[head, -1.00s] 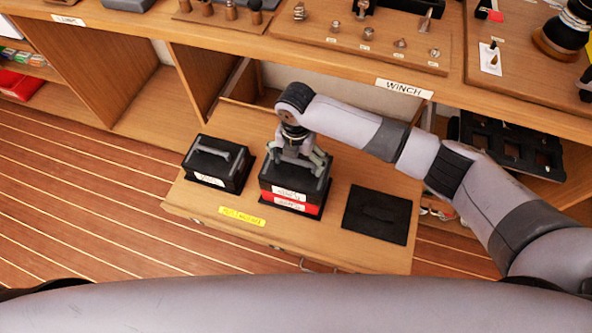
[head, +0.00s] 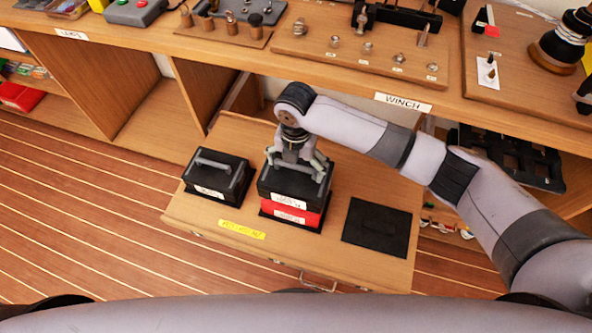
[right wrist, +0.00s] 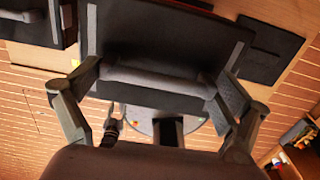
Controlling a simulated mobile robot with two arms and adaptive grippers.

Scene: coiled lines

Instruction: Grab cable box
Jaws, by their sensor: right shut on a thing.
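A black case (head: 290,188) with a top handle and a white label sits over a red box (head: 290,210), in the middle of a wooden board or drawer. The label text is too small to read, so I cannot tell which is the cable box. My right gripper (head: 303,170) is shut on the black case's handle from above. In the right wrist view the grey handle (right wrist: 158,84) runs between the two fingers, with the dark lid (right wrist: 160,42) behind it. My left gripper is not in view.
A second black case (head: 216,177) with a handle stands to the left. A flat black pad (head: 377,228) lies to the right. A yellow label (head: 242,230) is at the front. The workbench edge marked WINCH (head: 403,103) runs behind, and a black rack (head: 510,155) is at the right.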

